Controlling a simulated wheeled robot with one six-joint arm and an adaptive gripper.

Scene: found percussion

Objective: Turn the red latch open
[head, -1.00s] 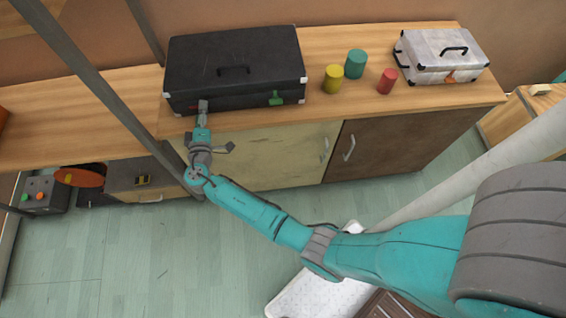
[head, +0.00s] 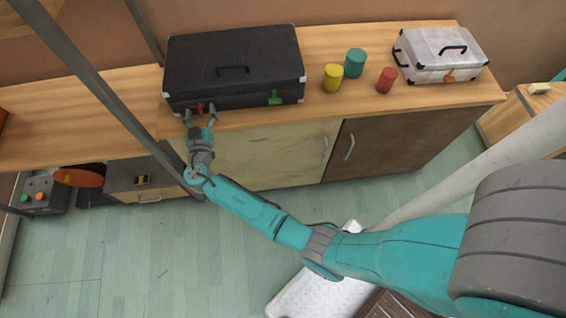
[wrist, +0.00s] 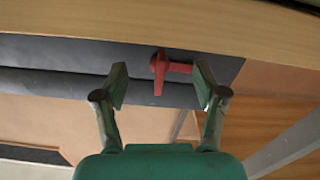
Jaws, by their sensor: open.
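The black case (head: 232,65) stands shut on the wooden counter. The red latch (head: 200,107) is on the left of its front face, partly hidden by my gripper in the head view. In the wrist view the red latch (wrist: 159,72) has one part pointing down the picture and another reaching right towards a fingertip. My gripper (head: 200,114) is in front of the latch with its fingers spread. In the wrist view my gripper (wrist: 161,82) has one finger on each side of the latch. I cannot tell whether the right finger touches it.
A green latch (head: 276,97) is on the right of the case's front. A yellow cylinder (head: 332,78), a teal cylinder (head: 355,63) and a red cylinder (head: 386,80) stand to its right, before a white case (head: 440,56). The counter (head: 80,115) is clear to the left.

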